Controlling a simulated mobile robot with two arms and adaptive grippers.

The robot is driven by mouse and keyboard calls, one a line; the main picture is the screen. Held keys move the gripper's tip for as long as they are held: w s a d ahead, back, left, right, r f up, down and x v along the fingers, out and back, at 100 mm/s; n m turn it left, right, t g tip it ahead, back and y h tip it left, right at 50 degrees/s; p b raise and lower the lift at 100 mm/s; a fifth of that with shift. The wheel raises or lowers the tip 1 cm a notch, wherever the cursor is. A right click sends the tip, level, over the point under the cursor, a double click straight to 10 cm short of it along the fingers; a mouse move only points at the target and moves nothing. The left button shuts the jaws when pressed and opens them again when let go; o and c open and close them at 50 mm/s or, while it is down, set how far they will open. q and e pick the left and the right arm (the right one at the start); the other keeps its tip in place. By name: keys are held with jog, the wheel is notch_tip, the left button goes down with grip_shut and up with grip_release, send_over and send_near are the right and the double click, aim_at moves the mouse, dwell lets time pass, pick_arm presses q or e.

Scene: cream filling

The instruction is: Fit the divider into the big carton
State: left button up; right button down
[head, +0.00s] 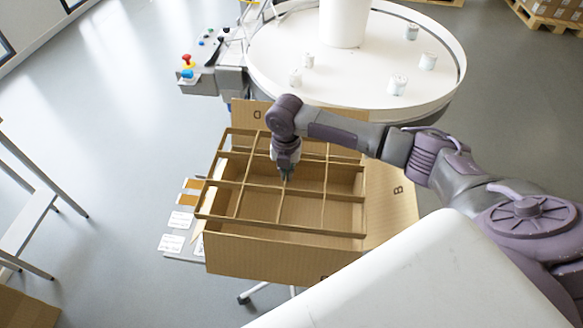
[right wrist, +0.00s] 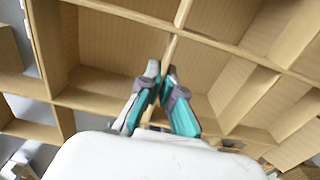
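The big carton (head: 262,258) stands open on a stand, with its flaps folded outward. The divider (head: 281,229), a brown cardboard grid, lies across the carton's opening. Its left end juts out past the carton's left side, and its right end is near the right wall. How deep its right part sits is unclear. My right gripper (head: 286,178) points down at a middle strip of the divider. In the right wrist view its fingers (right wrist: 161,78) close on a thin strip of the divider (right wrist: 170,48). My left gripper is not in view.
A round white table (head: 290,75) with several small white jars stands behind the carton. A control box with coloured buttons (head: 215,78) is at its left. Labelled cards (head: 172,243) lie left of the carton. A grey metal frame (head: 30,220) stands far left.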

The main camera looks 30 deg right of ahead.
jog(key=shift+d+f+b, duration=0.15)
jog(key=shift+f+b, duration=2.75)
jog(key=shift+f, duration=1.45)
jog(key=shift+d+f+b, duration=0.15)
jog(key=shift+f+b, duration=2.7)
jog(key=shift+f, duration=1.5)
jog(key=c, duration=1.2)
grip_release()
jog(key=shift+c, duration=0.2)
jog(key=shift+r, duration=0.15)
notch_tip(320, 180, up, 12)
